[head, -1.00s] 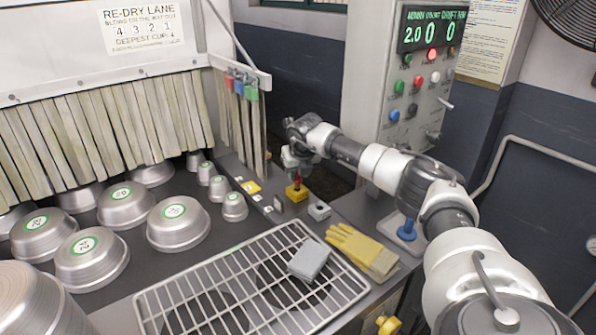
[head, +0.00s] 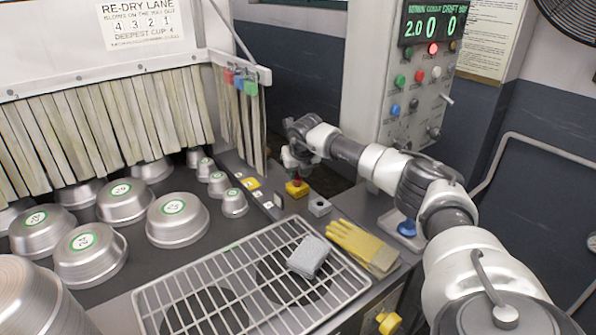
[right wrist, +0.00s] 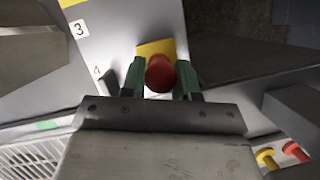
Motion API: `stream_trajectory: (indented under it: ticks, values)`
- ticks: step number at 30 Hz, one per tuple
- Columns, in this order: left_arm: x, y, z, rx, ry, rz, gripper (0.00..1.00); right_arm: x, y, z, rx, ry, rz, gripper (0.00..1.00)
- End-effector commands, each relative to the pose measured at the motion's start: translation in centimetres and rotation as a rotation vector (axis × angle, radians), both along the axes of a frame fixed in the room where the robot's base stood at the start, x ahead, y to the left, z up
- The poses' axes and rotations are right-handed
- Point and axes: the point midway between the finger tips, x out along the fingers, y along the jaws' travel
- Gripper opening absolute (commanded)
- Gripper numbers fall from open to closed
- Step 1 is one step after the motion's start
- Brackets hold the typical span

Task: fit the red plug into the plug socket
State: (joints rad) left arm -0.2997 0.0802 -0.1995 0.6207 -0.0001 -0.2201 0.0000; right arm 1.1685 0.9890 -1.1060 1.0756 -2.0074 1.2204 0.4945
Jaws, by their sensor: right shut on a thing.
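My right gripper (head: 294,170) points down over a small yellow block (head: 297,188), which looks like the plug socket, on the dark counter. In the right wrist view my right gripper (right wrist: 160,80) has its green fingers closed on either side of the round red plug (right wrist: 160,72). Part of the yellow block (right wrist: 155,48) shows behind the plug. In the head view only a little red shows between gripper and block, so the plug is low at the block's top. I cannot tell how deep it sits. My left gripper is out of view.
A grey block with a hole (head: 319,206) stands just right of the yellow one. Metal cups (head: 178,222) fill the left. Hanging strips (head: 238,120) are close behind the gripper.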

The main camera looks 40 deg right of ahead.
Motion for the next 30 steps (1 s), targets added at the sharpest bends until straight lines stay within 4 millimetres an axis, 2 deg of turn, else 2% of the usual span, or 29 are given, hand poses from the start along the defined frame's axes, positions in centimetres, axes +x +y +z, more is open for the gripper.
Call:
stream_trajectory:
  ticks: [26, 27, 30]
  values:
    - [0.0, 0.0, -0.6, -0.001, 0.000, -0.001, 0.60, 0.0, 0.0, -1.1, 0.000, 0.000, 0.000, 0.06]
    - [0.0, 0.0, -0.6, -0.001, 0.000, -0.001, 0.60, 0.0, 0.0, -1.1, 0.000, 0.000, 0.000, 0.35]
    - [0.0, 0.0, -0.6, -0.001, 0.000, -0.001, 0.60, 0.0, 0.0, -1.1, 0.000, 0.000, 0.000, 0.50]
